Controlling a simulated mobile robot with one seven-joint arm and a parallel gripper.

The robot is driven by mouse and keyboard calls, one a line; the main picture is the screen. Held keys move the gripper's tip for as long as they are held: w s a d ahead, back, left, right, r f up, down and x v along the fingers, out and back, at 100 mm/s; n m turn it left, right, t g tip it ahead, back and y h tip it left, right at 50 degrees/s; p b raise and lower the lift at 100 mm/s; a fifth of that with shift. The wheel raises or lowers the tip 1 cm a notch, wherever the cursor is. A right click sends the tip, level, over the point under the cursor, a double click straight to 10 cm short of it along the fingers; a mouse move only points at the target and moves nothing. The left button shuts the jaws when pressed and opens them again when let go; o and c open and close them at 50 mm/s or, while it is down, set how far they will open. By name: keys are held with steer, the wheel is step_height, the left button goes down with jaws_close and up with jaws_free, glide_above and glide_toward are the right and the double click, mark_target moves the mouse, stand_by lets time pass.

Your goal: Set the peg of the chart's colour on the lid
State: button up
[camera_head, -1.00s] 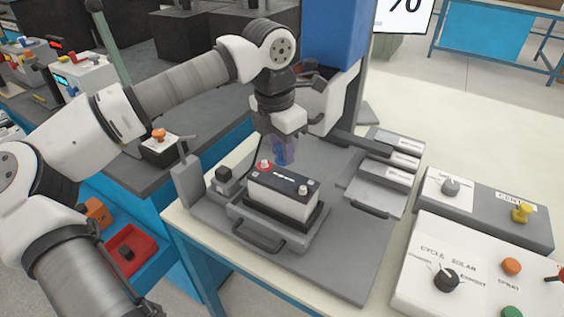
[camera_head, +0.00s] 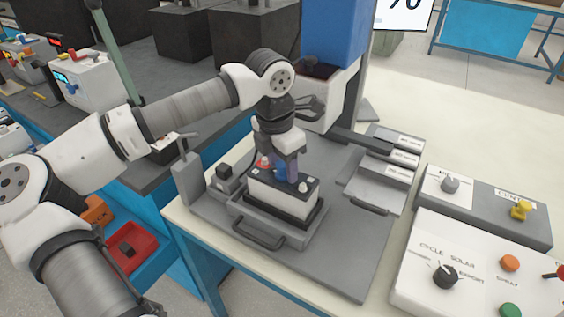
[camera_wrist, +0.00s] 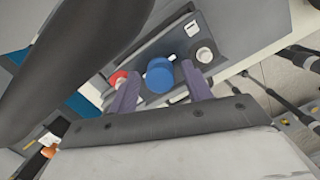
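A blue peg (camera_head: 281,173) stands on the dark lid (camera_head: 305,181) of the white battery (camera_head: 275,197), between its two terminals. In the wrist view the blue peg (camera_wrist: 160,75) is between my purple fingers, with a narrow gap on each side. My gripper (camera_head: 287,168) is low over the lid and looks open around the peg. It also shows in the wrist view (camera_wrist: 157,85). One terminal has a red ring (camera_head: 263,163), the other is pale (camera_head: 303,187). No colour chart can be made out.
The battery sits in a grey holder with a front handle (camera_head: 257,238) on a grey plate. A blue column (camera_head: 335,35) stands behind it. Labelled slots (camera_head: 390,165) and control boxes (camera_head: 445,265) lie to the right. A red bin (camera_head: 125,250) is at lower left.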

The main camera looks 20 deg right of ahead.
mark_target(277, 177)
steer(key=shift+r, duration=0.1)
step_height(277, 177, up, 12)
steer(key=a+b, duration=0.1)
steer(key=shift+s+a, duration=0.2)
stand_by(0.3)
